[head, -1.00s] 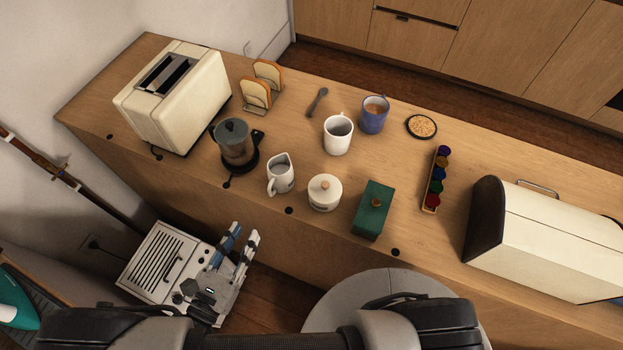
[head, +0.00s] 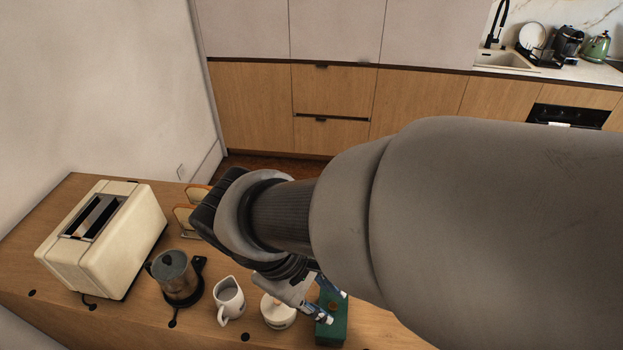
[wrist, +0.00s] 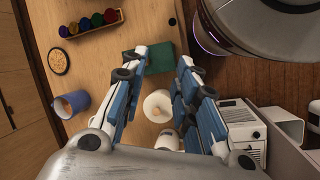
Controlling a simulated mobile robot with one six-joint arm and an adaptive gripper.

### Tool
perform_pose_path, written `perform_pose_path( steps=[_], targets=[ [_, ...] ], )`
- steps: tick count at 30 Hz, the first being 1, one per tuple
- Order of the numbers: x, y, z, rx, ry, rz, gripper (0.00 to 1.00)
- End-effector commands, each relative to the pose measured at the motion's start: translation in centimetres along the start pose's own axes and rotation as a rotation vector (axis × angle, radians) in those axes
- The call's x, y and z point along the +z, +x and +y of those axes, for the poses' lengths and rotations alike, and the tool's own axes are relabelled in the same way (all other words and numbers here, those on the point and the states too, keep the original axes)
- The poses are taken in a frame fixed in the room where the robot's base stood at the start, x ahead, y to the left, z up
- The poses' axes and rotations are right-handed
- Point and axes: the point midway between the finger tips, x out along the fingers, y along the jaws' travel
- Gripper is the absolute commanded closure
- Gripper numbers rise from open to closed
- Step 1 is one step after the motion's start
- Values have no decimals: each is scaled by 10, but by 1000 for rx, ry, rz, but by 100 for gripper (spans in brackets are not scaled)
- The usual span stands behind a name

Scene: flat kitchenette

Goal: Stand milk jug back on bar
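The white milk jug (head: 229,300) stands upright on the wooden bar (head: 130,305), near its front edge, with its handle toward the front. What looks like part of the jug (wrist: 168,139) shows low in the wrist view, partly hidden by my wrist. My gripper (head: 335,306) is open and empty above the green box (head: 331,329), to the right of the jug. In the wrist view its two fingers (wrist: 160,64) are spread apart, with the white lidded pot (wrist: 157,105) showing between them.
The moka pot (head: 177,278) and cream toaster (head: 105,238) stand left of the jug. A toast rack (head: 187,216) is partly hidden by my arm. The wrist view shows a blue mug (wrist: 72,103), a round coaster (wrist: 58,61) and a coloured capsule row (wrist: 88,24).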

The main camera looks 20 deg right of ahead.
Motion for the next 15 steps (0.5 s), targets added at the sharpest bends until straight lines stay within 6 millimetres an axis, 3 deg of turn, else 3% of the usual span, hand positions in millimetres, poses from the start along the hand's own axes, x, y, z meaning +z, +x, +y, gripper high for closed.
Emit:
perform_pose_path(
  steps=[1, 6, 15],
  targets=[
    [14, -6, 8, -48, 118, 69, 72],
    [45, -21, 18, -166, 452, 283, 72],
    [67, -39, 28, -220, 765, 511, 72]
  ],
)
